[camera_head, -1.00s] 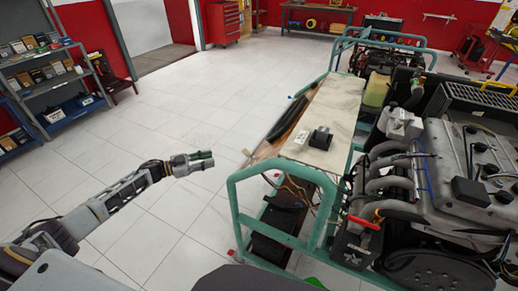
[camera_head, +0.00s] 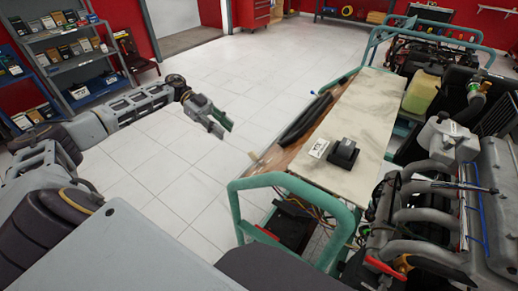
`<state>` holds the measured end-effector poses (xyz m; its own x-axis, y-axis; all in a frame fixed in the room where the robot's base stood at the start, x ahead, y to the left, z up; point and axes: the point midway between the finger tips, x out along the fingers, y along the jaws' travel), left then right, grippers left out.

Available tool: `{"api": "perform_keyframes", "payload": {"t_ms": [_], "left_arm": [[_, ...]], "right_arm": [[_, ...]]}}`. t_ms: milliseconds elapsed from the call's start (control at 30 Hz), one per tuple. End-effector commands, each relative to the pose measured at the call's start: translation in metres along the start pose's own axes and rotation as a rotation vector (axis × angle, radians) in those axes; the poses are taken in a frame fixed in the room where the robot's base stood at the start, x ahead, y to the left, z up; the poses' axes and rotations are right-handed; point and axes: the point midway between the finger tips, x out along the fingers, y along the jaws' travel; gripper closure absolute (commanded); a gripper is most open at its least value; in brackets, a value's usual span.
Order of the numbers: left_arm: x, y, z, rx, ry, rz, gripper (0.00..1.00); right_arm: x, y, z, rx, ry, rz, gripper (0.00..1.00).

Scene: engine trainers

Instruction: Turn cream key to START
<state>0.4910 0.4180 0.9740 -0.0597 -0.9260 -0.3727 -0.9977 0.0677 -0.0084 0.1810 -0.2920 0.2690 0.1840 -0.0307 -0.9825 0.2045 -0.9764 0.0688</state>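A small cream piece (camera_head: 253,156), which looks like the cream key, sticks out at the left edge of the engine trainer's sloping panel (camera_head: 283,158). The panel's face is turned away, so the key's position and any START mark cannot be read. My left gripper (camera_head: 223,128) is above the floor, to the left of the cream piece and apart from it. Its two fingers show a gap with nothing between them. My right gripper is not in view.
The trainer's green tube frame (camera_head: 236,205) stands close in front. A black box (camera_head: 343,153) and a white card (camera_head: 319,148) lie on its pale top (camera_head: 370,120). The engine (camera_head: 430,210) fills the right. Shelves (camera_head: 75,60) stand at left; the floor between is clear.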

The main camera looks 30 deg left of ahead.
Motion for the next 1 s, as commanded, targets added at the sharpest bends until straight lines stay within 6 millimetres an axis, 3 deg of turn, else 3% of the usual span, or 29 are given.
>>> {"api": "perform_keyframes", "payload": {"t_ms": [567, 767, 1000], "left_arm": [[0.001, 0.004, -0.001, -0.006, -0.011, 0.015, 0.70], [0.013, 0.004, -0.001, -0.006, -0.010, 0.016, 0.70], [0.042, 0.005, -0.001, -0.006, -0.009, 0.017, 0.70]], "right_arm": [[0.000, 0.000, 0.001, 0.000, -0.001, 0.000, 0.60], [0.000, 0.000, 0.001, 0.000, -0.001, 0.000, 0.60], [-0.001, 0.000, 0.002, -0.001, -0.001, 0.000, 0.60]]}}
